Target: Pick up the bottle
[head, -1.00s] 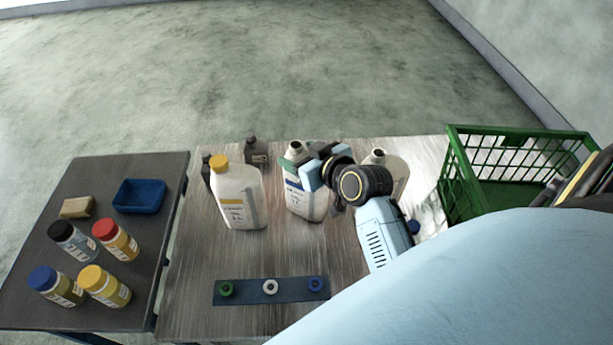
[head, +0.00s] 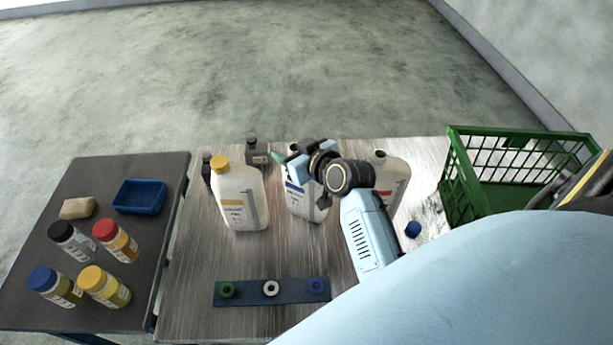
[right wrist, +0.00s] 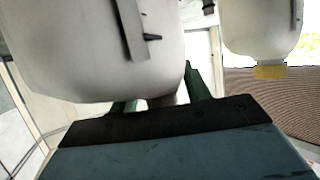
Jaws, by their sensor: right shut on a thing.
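A white bottle with a blue-striped label (head: 305,206) stands upright on the table, between two other white bottles. It also fills the left of the right wrist view (right wrist: 90,50). My right gripper (head: 286,155) is at the top of this bottle and shut on its neck, its green fingers on either side in the right wrist view (right wrist: 165,97). The gripper hides most of the neck and the mouth. I cannot tell whether the base has left the table. My left gripper is not in view.
A yellow-capped white bottle (head: 241,200) stands close on the left; an uncapped white bottle (head: 397,178) is on the right. A blue cap (head: 412,230), a dark ring strip (head: 247,293) and a green crate (head: 467,205) are nearby. A side table (head: 120,222) holds several small bottles.

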